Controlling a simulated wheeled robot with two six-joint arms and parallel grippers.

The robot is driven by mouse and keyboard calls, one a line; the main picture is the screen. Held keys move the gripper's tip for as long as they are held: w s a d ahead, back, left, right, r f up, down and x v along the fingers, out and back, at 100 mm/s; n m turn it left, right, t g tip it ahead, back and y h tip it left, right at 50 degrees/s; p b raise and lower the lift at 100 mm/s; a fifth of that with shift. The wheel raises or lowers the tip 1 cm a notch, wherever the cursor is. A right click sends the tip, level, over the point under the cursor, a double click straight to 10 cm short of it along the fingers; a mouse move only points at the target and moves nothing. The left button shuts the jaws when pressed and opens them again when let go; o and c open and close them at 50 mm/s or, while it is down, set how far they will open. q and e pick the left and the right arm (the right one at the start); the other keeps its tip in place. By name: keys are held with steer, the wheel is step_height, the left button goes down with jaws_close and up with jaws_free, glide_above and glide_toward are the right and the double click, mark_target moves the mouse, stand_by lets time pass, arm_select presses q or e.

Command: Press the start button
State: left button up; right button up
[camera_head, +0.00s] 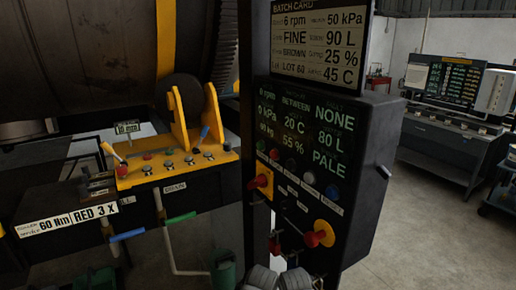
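A black control cabinet (370,160) stands in the centre, with a row of small buttons below its green-lettered display (298,125). From left to right there are a green button (261,145), a red button (275,154), a dark button (291,163), a whitish button (309,177) and a blue button (332,191). Small labels sit under them, too small to read, so I cannot tell which one is marked start. Neither of my grippers can be made out.
Red knobs on yellow plates (320,234) jut from the cabinet's lower front. A yellow-topped valve bench (178,168) stands at left below a large dark drum (80,55). Grey ribbed rounded parts (294,279) show at the bottom edge. Open floor (430,235) lies at right.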

arm_select(q)
jaws_close()
stand_by(1.3)
